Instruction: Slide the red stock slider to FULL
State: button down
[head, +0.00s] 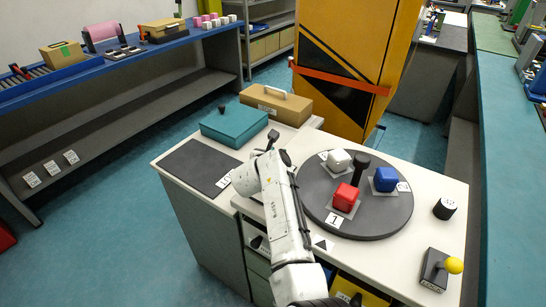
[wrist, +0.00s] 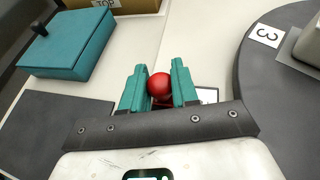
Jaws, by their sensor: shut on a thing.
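The red ball-shaped knob (wrist: 159,86), which looks like the stock slider's handle, sits between the two teal fingers of my gripper (wrist: 158,76) in the wrist view. The fingers are shut on it from both sides. A bit of white plate and red shows just behind the right finger, but the slider's track and its FULL mark are hidden by the gripper. In the head view my white arm reaches over the left part of the white counter (head: 425,265) and covers the slider.
A teal box (head: 233,124) and a dark mat (head: 198,167) lie to the left. A cardboard box (head: 276,103) stands behind. A round grey turntable (head: 380,222) with red (head: 345,197), blue (head: 386,179) and white (head: 338,160) blocks is close on the right. A yellow-knobbed lever (head: 436,270) stands front right.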

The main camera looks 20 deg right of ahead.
jog(key=shift+r, duration=0.1)
jog(key=c, duration=0.9)
grip_release()
jog(key=shift+w+d, duration=0.1)
jog(key=shift+d, duration=0.05)
jog(key=v, duration=1)
jog(key=shift+s+a+p, duration=0.25)
jog(key=shift+s+p, duration=0.05)
jog(key=shift+p, duration=0.05)
